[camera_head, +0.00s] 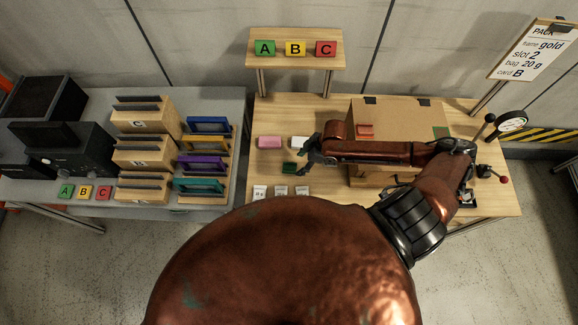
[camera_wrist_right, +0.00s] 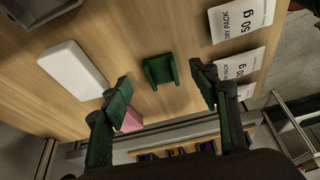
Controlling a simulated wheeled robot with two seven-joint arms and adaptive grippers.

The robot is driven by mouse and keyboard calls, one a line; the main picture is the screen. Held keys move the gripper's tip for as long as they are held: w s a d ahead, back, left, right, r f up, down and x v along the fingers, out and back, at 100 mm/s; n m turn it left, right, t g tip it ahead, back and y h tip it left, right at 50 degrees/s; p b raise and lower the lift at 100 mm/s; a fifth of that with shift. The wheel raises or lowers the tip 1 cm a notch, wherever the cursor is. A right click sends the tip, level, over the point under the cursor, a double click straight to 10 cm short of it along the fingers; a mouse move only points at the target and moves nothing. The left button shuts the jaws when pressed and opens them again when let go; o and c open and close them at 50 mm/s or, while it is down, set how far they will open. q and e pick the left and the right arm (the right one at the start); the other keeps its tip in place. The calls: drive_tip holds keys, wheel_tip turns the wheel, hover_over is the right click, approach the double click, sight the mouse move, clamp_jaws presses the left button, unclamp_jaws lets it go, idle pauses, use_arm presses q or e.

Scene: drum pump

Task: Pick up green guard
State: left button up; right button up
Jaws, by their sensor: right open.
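The green guard (camera_head: 289,168) is a small dark green piece on the wooden table, left of my right gripper in the head view. In the right wrist view the green guard (camera_wrist_right: 160,72) looks like a short channel with raised sides. My right gripper (camera_head: 307,158) is open and empty, reaching in from the right. In the wrist view its fingertips (camera_wrist_right: 160,88) stand apart on either side of the guard, which lies between them in the picture. I cannot tell the height gap, and no contact shows. My left gripper is not in view.
A pink block (camera_head: 270,142) and a white block (camera_head: 299,142) lie behind the guard. Dry packs (camera_head: 281,190) lie in front of it; they also show at right in the wrist view (camera_wrist_right: 238,66). A cardboard box (camera_head: 400,112) stands behind my right arm.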

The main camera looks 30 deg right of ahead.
sight(292, 169)
drive_tip(key=shift+w+a+f, duration=0.4)
drive_tip(key=shift+f, duration=0.2)
drive_tip(key=shift+w+a+f, duration=0.35)
drive_tip(key=shift+w+f, duration=0.05)
drive_tip(key=shift+f, duration=0.2)
drive_tip(key=shift+x, duration=1.1)
drive_tip(key=shift+s, duration=0.2)
drive_tip(key=c, duration=1)
drive_tip(key=shift+c, duration=0.4)
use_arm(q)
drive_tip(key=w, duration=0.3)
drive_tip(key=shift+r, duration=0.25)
use_arm(e)
drive_tip(key=shift+r, duration=0.1)
